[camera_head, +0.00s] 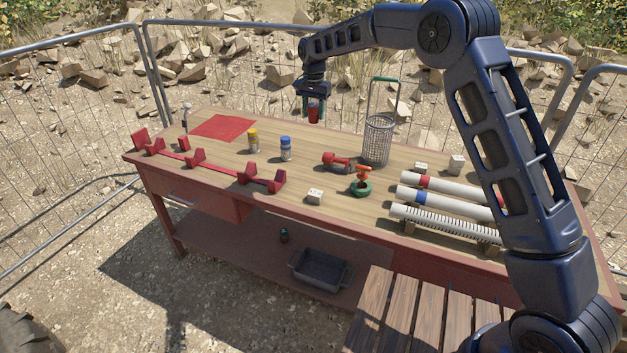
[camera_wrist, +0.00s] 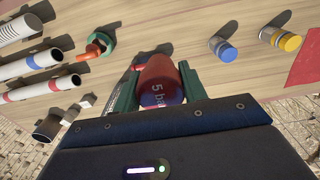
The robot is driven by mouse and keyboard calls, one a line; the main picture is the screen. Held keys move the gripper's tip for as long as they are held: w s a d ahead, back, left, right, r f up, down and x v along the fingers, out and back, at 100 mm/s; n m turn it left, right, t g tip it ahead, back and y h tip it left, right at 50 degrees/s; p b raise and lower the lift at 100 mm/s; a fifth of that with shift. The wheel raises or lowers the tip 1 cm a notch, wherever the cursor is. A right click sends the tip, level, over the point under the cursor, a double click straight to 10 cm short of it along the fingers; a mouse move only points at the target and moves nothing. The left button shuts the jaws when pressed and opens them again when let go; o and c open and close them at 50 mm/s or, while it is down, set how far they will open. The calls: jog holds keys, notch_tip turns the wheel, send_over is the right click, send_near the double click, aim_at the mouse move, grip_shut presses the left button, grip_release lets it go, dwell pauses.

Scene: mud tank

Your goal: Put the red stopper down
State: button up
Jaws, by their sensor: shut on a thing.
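My gripper (camera_head: 313,98) hangs from the arm over the back half of the workbench. Its green fingers are shut on the red stopper (camera_head: 314,113), which hangs below them, clear of the tabletop. In the wrist view the stopper (camera_wrist: 158,72) sits between the fingers, with a dark lower part and white lettering reading "5 ba", the rest hidden. A flat red mat (camera_head: 222,127) lies at the back left of the bench, and its edge shows in the wrist view (camera_wrist: 304,66).
A wire basket (camera_head: 377,140) stands right of my gripper. A yellow-capped bottle (camera_head: 253,140) and a blue-capped bottle (camera_head: 286,148) stand left. A red rack (camera_head: 195,161) runs along the front left. An orange-and-green valve (camera_head: 362,182) and several pipes (camera_head: 450,190) lie right.

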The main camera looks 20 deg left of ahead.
notch_tip(320, 180, down, 25)
jog(key=shift+f, duration=0.2)
dwell(0.6)
jog(key=shift+f, duration=0.1)
jog(key=o, duration=1)
notch_tip(320, 180, up, 12)
jog(key=shift+r, duration=0.15)
